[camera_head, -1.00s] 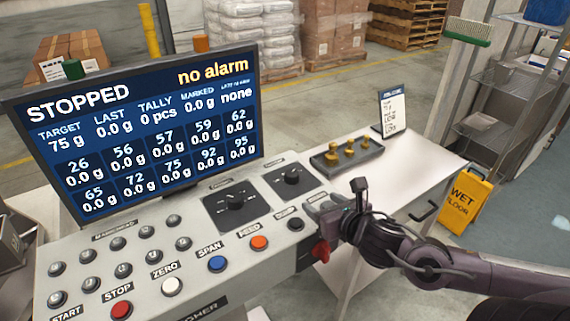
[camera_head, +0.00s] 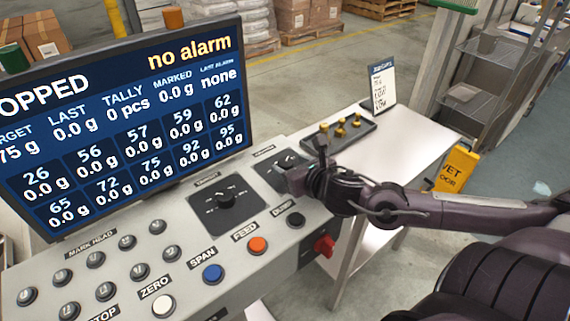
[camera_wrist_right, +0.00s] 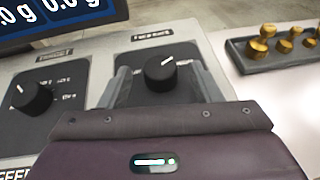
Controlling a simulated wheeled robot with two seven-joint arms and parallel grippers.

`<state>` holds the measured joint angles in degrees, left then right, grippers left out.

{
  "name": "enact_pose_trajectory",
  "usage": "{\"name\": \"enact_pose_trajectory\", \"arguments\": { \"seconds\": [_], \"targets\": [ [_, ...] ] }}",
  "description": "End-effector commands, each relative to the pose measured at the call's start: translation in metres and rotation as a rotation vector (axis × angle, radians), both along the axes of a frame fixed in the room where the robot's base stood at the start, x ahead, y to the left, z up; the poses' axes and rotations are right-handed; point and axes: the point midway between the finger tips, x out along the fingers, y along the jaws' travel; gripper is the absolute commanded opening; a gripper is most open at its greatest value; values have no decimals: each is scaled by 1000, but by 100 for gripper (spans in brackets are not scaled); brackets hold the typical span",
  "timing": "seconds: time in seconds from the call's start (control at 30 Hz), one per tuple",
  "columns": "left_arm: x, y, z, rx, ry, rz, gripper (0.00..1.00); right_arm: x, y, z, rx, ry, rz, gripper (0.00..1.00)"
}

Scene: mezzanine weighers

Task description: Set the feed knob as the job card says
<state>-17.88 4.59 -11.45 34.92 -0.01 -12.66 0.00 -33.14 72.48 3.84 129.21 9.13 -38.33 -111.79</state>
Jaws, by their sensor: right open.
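The right-hand black knob (camera_wrist_right: 159,74) sits on a dark plate on the console, under a label too small to read clearly; its white mark points up and right in the wrist view. In the head view this knob (camera_head: 284,160) is partly hidden by my right gripper (camera_head: 290,178). My right gripper (camera_wrist_right: 160,84) is open, with one finger on each side of the knob; I cannot tell whether they touch it. A second knob (camera_head: 226,196), labelled TARGET in the wrist view, is to the left. The job card (camera_head: 381,86) stands upright on the table, its writing unreadable. My left gripper is out of view.
The screen (camera_head: 120,120) reads stopped and no alarm. Coloured push buttons, including an orange one (camera_head: 257,245), line the console's front. A red switch (camera_head: 324,246) sits on its side. A tray of brass weights (camera_head: 340,137) stands to the right.

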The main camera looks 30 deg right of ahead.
Motion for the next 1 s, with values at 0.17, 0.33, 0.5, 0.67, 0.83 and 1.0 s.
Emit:
{"name": "enact_pose_trajectory", "arguments": {
  "seconds": [0.17,0.33,0.5,0.67,0.83,1.0],
  "targets": [
    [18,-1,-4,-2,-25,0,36,14,-2,-4,1,-5,-4,58],
    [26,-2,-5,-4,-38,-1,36,25,-3,-9,1,-3,-5,58],
    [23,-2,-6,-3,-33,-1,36,31,-2,-12,0,-1,-1,58],
    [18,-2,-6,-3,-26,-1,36,33,-2,-13,0,0,0,58],
    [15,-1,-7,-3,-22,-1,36,32,-2,-13,-1,1,0,58],
    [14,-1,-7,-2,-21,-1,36,32,-1,-13,0,1,0,41]
  ]
}}
